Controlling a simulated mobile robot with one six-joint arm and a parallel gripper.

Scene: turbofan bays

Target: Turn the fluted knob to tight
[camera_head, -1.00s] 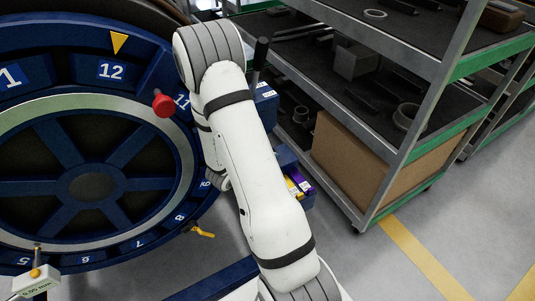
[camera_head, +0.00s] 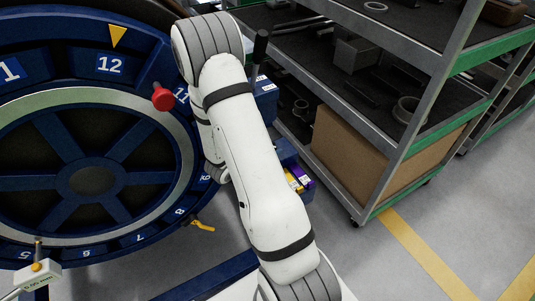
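A red knob (camera_head: 163,98) stands out from the upper right of the blue numbered ring, left of my arm. I cannot tell whether its sides are fluted. A small yellow knob (camera_head: 37,266) sits on a white gauge block (camera_head: 38,278) at the lower left; its fluting is also too small to tell. A yellow lever (camera_head: 202,225) sticks out below the ring's right side. My white arm (camera_head: 245,150) crosses the middle of the view, and its far end goes behind its own links. My gripper and whatever is in front of it are hidden.
The blue ring (camera_head: 70,25) with number plates surrounds a spoked wheel. Blue bins (camera_head: 265,88) stand right of my arm. A metal shelf rack (camera_head: 395,155) with a cardboard box and parts fills the right. Grey floor (camera_head: 350,265) is clear at the lower right.

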